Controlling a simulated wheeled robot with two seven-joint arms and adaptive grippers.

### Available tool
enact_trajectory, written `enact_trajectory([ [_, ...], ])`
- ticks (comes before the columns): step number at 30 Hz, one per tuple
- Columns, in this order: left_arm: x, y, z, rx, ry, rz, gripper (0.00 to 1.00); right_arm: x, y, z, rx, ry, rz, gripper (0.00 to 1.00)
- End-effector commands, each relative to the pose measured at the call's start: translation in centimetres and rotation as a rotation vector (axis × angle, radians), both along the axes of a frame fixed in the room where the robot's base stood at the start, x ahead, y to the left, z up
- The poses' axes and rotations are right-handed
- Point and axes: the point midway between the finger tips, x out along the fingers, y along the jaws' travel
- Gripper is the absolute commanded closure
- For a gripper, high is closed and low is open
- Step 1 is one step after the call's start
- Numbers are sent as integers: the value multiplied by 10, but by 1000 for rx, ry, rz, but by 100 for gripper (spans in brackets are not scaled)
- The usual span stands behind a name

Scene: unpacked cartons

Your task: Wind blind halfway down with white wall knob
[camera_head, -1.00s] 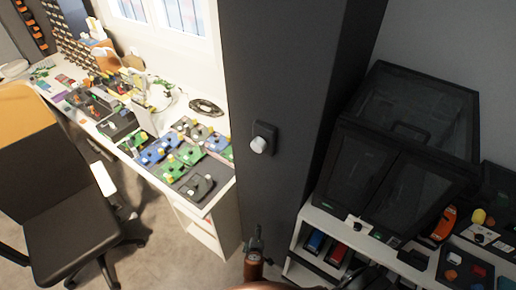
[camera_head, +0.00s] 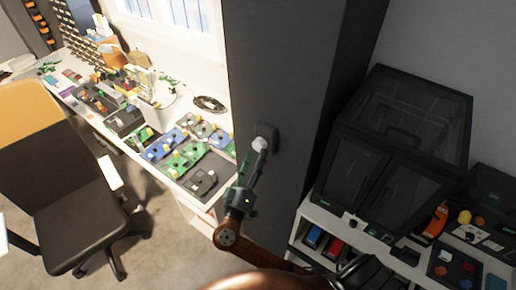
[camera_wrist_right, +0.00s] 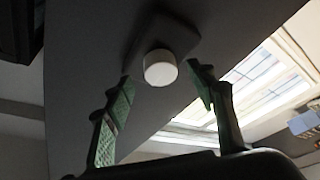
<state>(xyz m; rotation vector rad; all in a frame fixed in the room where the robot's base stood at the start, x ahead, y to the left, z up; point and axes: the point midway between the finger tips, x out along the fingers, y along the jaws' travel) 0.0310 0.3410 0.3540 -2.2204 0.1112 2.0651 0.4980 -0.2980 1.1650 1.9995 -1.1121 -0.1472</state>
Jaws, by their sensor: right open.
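The white wall knob (camera_head: 260,144) sits on a dark square plate on the dark pillar. It also shows in the right wrist view (camera_wrist_right: 160,68), between and just beyond my open fingers. My right gripper (camera_head: 254,165) reaches up from below and its fingertips are close to the knob. In the right wrist view the two green-padded fingers (camera_wrist_right: 160,90) stand apart with a gap on each side of the knob; I cannot tell whether they touch it. The window (camera_head: 170,20) shows at the top; no blind can be made out for certain. My left gripper is not in view.
A white desk (camera_head: 70,95) with many small boards and parts runs along the left. An office chair (camera_head: 75,220) stands before it. A dark transparent enclosure (camera_head: 400,150) sits on a white shelf unit right of the pillar.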

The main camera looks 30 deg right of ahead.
Motion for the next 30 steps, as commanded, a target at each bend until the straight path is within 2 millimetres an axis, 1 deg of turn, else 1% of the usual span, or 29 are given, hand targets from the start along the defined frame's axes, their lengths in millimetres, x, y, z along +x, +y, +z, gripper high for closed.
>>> enact_trajectory([
  [1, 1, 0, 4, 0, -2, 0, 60, 5, -6, 5, -3, -1, -2, 49],
  [7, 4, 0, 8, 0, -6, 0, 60, 18, -22, 9, -2, 3, 1, 49],
  [11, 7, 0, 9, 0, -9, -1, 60, 21, -26, 10, -1, 2, 1, 49],
  [18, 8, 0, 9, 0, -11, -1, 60, 22, -26, 9, 0, 3, 1, 50],
  [30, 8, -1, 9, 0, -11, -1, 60, 22, -26, 9, 0, 3, 1, 77],
])
